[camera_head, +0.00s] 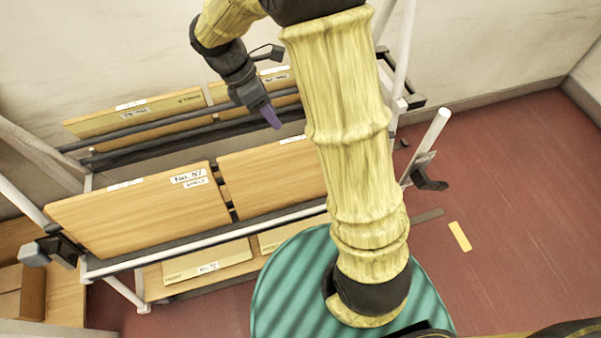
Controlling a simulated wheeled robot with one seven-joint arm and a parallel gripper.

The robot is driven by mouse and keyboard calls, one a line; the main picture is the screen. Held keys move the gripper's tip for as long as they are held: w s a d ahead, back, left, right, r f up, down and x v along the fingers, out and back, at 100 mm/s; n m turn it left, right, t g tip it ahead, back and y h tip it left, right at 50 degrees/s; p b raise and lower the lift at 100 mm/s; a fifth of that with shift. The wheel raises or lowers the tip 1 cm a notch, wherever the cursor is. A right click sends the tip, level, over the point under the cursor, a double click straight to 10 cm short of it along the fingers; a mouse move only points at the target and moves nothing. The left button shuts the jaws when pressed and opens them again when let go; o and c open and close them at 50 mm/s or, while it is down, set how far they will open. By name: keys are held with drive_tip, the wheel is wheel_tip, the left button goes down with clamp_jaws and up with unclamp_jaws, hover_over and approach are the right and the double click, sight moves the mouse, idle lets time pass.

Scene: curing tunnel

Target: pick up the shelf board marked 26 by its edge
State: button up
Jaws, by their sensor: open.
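No label that reads 26 can be made out. The large front-left shelf board (130,215) leans on the rack, with a label that seems to read No. 57. A front-right board (270,178) stands beside it, partly hidden by my arm. Two boards stand at the back, a left one (150,112) and a right one (232,88), with labels too small to read. My gripper (268,115), with a purple tip, is open and empty. It shows in front of the back-right board and above the front-right one; whether it touches either is unclear.
A white-tubed rack (115,268) with dark rails holds the boards. Its lower level carries more boards (208,262). A cardboard box (30,290) is at the lower left. The red floor (520,200) at right is mostly clear, with a yellow strip (460,236) on it.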

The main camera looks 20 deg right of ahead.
sight(298, 149)
drive_tip(key=b+x, duration=0.2)
drive_tip(key=x, duration=0.7)
drive_tip(key=shift+f, duration=0.15)
drive_tip(key=b+x, duration=0.1)
drive_tip(key=x, duration=0.4)
drive_tip(key=shift+d+b, duration=0.15)
drive_tip(key=shift+b, duration=0.15)
clamp_jaws()
idle(1.3)
